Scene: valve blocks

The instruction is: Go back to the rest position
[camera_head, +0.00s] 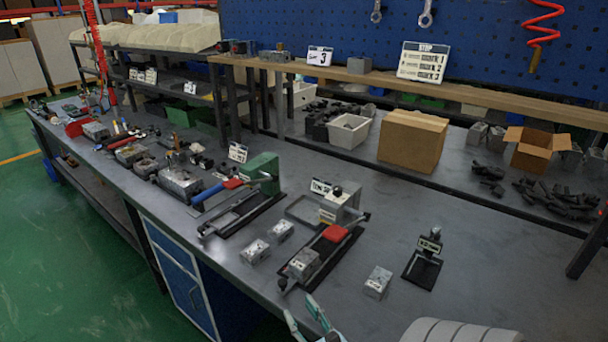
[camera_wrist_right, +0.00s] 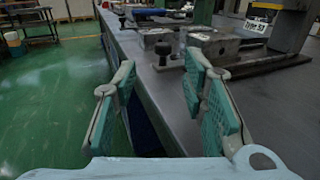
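My right gripper (camera_head: 308,318) shows at the bottom edge of the head view, beside the front edge of the workbench (camera_head: 215,250). In the right wrist view its two teal-padded fingers (camera_wrist_right: 160,100) stand wide apart with nothing between them. The bench edge runs behind the gap. My left gripper is in neither view. Small metal valve blocks sit on the bench: one (camera_head: 378,281) at the right, one (camera_head: 255,251) and another (camera_head: 281,229) near the middle. A further block (camera_head: 304,264) sits in the fixture with the red handle (camera_head: 335,233).
A green fixture (camera_head: 262,172) with a blue-handled lever stands left of middle. A small black stand (camera_head: 424,265) is at the right. A closed cardboard box (camera_head: 413,140) and an open one (camera_head: 541,148) stand farther back. Green floor (camera_head: 80,260) is clear at the left.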

